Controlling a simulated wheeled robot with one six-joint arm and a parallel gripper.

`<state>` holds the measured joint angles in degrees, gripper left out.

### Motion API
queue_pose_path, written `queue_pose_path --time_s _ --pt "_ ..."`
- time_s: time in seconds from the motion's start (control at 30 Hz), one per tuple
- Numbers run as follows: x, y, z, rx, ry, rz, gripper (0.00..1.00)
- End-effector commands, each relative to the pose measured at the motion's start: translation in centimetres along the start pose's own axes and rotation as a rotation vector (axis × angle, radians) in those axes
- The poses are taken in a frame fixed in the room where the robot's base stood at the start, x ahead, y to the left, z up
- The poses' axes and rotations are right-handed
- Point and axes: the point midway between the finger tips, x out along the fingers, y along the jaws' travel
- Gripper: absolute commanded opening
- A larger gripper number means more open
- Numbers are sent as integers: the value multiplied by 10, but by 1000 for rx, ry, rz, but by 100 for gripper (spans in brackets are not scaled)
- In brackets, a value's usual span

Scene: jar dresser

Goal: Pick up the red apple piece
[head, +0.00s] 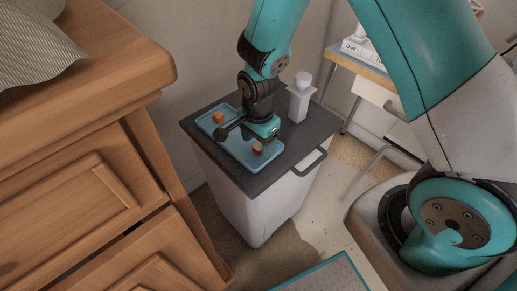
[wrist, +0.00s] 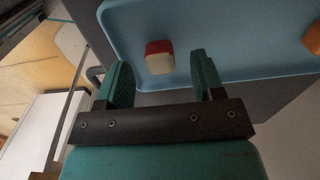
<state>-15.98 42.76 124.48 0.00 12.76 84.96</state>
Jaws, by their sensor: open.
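The red apple piece (wrist: 158,57) is a small block with a red top and a pale cream side. It lies on a blue tray (wrist: 215,14), near the tray's rim in the wrist view. It also shows in the head view (head: 257,148), near the tray's front right end. My gripper (wrist: 160,75) is open, with its two green fingers apart. In the wrist view the piece appears between the fingers, just beyond their tips. Nothing is held. In the head view my gripper (head: 262,138) hangs over the tray, close to the piece.
An orange piece (head: 218,117) lies at the tray's other end. The tray is on a dark-topped white bin (head: 240,195) with a handle. A white bottle (head: 300,97) stands on its top behind my gripper. A wooden dresser (head: 90,150) is close on the left.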

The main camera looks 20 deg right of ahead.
Motion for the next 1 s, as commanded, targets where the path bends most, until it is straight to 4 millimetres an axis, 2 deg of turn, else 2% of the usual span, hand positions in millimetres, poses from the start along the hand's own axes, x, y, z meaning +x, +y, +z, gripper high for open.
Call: queue_pose_path --time_s 0.03,0.13,0.4,0.43,0.6,0.67,1.0 --pt "10 0 0 0 0 2 62" --pt "20 0 0 0 0 2 62" --pt "23 0 0 0 0 -1 62" --pt "23 0 0 0 0 -1 59" --pt "23 0 0 0 0 -1 20" --pt "23 0 0 0 0 -1 9" --pt "20 0 0 0 0 -1 9"
